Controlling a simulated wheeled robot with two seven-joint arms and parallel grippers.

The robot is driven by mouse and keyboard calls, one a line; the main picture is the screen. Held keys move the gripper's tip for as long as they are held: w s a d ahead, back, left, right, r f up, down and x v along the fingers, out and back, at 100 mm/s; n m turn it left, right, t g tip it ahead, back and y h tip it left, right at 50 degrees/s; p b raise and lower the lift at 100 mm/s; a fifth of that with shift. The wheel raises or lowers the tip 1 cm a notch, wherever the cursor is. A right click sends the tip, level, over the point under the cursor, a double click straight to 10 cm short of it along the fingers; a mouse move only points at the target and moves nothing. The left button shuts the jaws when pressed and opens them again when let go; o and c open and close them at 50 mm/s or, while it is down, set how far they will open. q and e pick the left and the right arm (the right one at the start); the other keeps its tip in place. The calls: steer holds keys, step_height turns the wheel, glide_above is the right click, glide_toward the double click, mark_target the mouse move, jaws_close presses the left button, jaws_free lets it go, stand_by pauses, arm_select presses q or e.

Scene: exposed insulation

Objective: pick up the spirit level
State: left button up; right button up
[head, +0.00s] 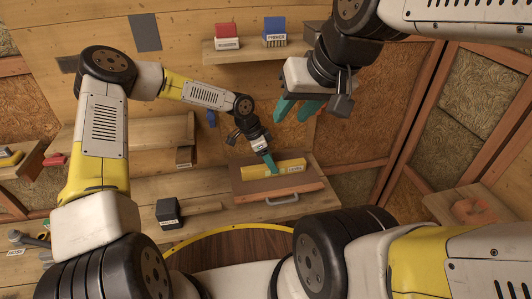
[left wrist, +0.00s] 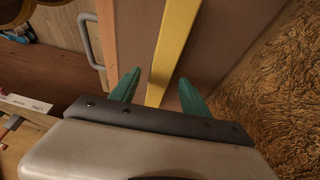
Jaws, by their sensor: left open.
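The spirit level (head: 291,166) is a long yellow bar lying flat on a brown-topped surface with a handle at its front edge. My left gripper (head: 271,168) points down at the left part of the level. In the left wrist view, the open teal fingers (left wrist: 160,76) stand on either side of the yellow bar (left wrist: 174,45), with a gap to each finger. I cannot tell how far down the fingers reach around it. My right gripper (head: 298,108) hangs open and empty, higher up and above the level in the picture.
The brown surface (head: 244,188) has a grey handle (head: 283,200). A dark box (head: 168,212) stands on the wooden bench to the left. An upper shelf holds a red box (head: 227,36) and a blue box (head: 274,32). Exposed insulation (head: 352,130) lies to the right.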

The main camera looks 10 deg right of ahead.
arm_select(q)
steer(key=x, duration=0.3)
steer(key=shift+d+f, duration=0.2)
steer(key=shift+f, duration=0.15)
jaws_close()
